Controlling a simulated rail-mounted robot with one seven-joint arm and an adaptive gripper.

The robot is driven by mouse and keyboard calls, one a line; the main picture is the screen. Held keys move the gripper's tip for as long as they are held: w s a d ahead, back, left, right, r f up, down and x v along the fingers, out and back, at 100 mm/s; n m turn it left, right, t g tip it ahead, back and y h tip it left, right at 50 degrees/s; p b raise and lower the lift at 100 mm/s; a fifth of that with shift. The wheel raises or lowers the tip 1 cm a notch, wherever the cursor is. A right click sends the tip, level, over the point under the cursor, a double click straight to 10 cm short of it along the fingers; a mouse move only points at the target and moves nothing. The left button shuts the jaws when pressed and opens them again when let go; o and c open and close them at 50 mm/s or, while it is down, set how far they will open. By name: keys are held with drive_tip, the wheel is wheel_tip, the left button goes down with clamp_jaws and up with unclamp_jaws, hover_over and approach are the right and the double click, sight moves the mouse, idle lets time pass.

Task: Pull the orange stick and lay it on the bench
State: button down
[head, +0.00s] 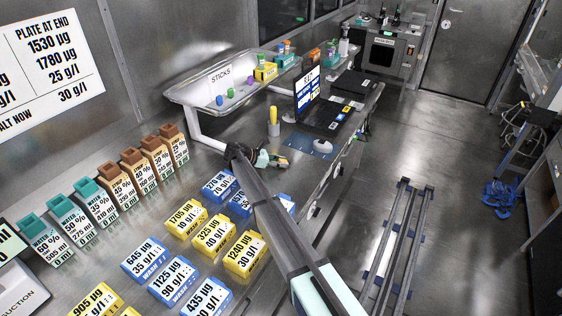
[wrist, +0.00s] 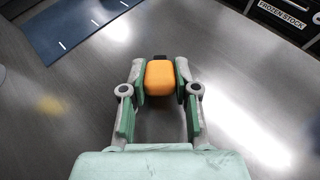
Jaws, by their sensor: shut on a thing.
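My gripper (head: 268,159) is low over the steel bench, to the right of the rows of bottles. In the wrist view my gripper (wrist: 160,82) is shut on the orange stick (wrist: 160,75), whose rounded orange end shows between the fingertips. I cannot tell whether the stick touches the bench.
A tray marked STICKS (head: 190,97) holds several coloured pieces at the back. A yellow cylinder (head: 273,117) stands beyond my gripper, near a laptop (head: 308,92) and a blue mat (head: 308,146). Blue and yellow labelled blocks (head: 214,233) crowd the bench nearer me.

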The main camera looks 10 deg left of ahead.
drive_tip(key=c, duration=0.8)
unclamp_jaws()
drive_tip(key=shift+a, duration=0.1)
drive_tip(key=v, duration=1.1)
drive_tip(key=shift+s+a+r, duration=0.1)
drive_tip(key=shift+a+r, duration=0.05)
drive_tip(key=shift+a, duration=0.2)
drive_tip(key=shift+r, duration=0.1)
